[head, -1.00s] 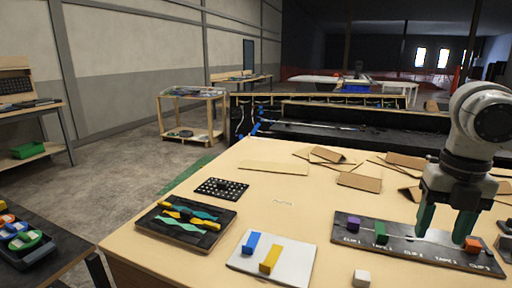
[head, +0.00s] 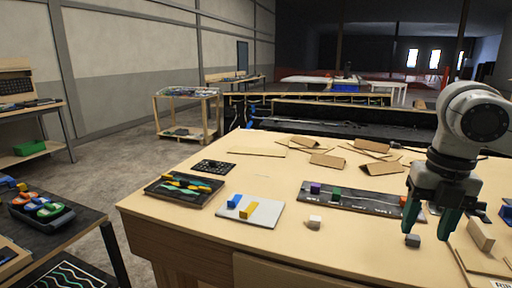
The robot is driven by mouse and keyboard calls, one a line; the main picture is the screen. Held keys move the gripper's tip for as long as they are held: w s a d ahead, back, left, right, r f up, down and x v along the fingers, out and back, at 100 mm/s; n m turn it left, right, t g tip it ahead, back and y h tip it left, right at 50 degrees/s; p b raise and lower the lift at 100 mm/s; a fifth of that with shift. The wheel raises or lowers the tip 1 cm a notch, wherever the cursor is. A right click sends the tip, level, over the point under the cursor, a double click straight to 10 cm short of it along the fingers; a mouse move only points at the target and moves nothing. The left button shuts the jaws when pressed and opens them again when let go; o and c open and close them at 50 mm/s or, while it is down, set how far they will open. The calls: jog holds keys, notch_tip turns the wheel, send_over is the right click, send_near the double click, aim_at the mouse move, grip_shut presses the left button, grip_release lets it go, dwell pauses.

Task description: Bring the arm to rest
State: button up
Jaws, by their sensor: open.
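My gripper (head: 431,224) is at the right of the head view, with its green fingers apart and pointing down. Nothing shows between them. It hangs in front of the right end of the dark labelled strip (head: 352,202). The strip carries a purple block (head: 315,188) and a green block (head: 335,193). An orange-red piece (head: 404,200) shows at the strip's right end, partly hidden by my gripper. A small grey block (head: 412,240) shows by the tip of the left finger; I cannot tell if they touch.
A white block (head: 314,222) lies before the strip. A white plate (head: 264,213) with blue and yellow blocks and a dark tray (head: 206,201) lie to the left. Cardboard pieces (head: 328,160) lie behind. A beige block (head: 481,234) stands right of my gripper. The front-middle tabletop is clear.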

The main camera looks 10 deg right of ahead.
jog(key=w+a+m+t+y+p, duration=0.1)
jog(key=w+a+m+t+y, duration=0.2)
jog(key=w+a, duration=0.35)
jog(key=w+a+m+t+y, duration=0.2)
jog(key=w+a, duration=0.1)
jog(key=a, duration=0.6)
jog(key=a+f+m+t+y+p, duration=0.1)
jog(key=a+f+m+t, duration=0.1)
jog(key=a+f+m, duration=0.5)
jog(key=s+d+f+m+g+h+p, duration=0.1)
jog(key=s+d+f+m, duration=0.1)
jog(key=s+f+m, duration=0.65)
jog(key=s+d+f+m+g+h, duration=0.15)
jog(key=s+f+m, duration=0.35)
jog(key=f, duration=0.7)
jog(key=s+d+f+m+g+h, duration=0.2)
jog(key=s+d+f, duration=0.1)
jog(key=s, duration=0.6)
jog(key=s+d+f+m+g+h, duration=0.2)
jog(key=s+d+f, duration=0.2)
jog(key=s, duration=0.6)
jog(key=shift+s+d+f+p, duration=0.25)
jog(key=shift+f+p, duration=0.1)
jog(key=shift+p, duration=0.1)
